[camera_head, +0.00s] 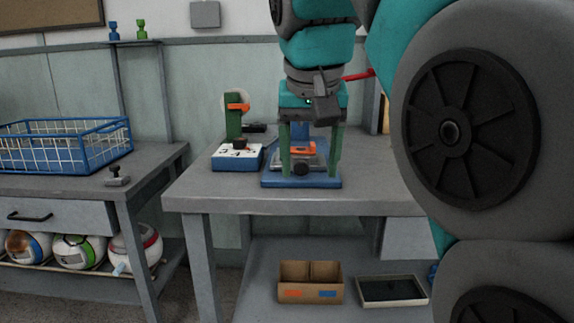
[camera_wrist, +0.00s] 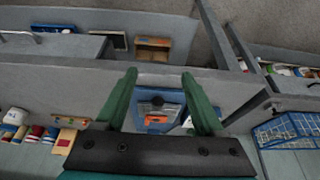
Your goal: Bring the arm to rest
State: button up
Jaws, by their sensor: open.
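My gripper (camera_head: 310,172) hangs pointing down in the middle of the head view, its two green fingers spread apart with nothing held between them. In the wrist view the gripper (camera_wrist: 158,74) also shows open and empty. A blue-based device (camera_head: 300,183) with an orange part and a dark round knob stands on the grey table (camera_head: 378,190), seen between and behind the fingers. In the wrist view the blue-based device (camera_wrist: 171,98) shows between the fingers; I cannot tell how far the fingertips are from it.
Left of it stands a blue-and-white box (camera_head: 237,158) beside a green post (camera_head: 233,118) with an orange piece. A blue wire basket (camera_head: 65,150) is on the left bench, above several balls. A cardboard box (camera_head: 311,283) and a dark tray (camera_head: 391,290) lie on the lower shelf.

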jog(key=s+d+f+g, duration=0.2)
jog(key=s+d+f, duration=0.15)
jog(key=f, duration=0.45)
jog(key=s+d+f+g, duration=0.1)
jog(key=s+d+f, duration=0.2)
jog(key=d+f, duration=0.35)
jog(key=s+d+f+g+p, duration=0.1)
jog(key=s+f+g, duration=0.2)
jog(key=s+f, duration=1.4)
notch_tip(320, 180, down, 3)
jog(key=shift+d+r+p, duration=0.2)
jog(key=shift+d+p, duration=0.15)
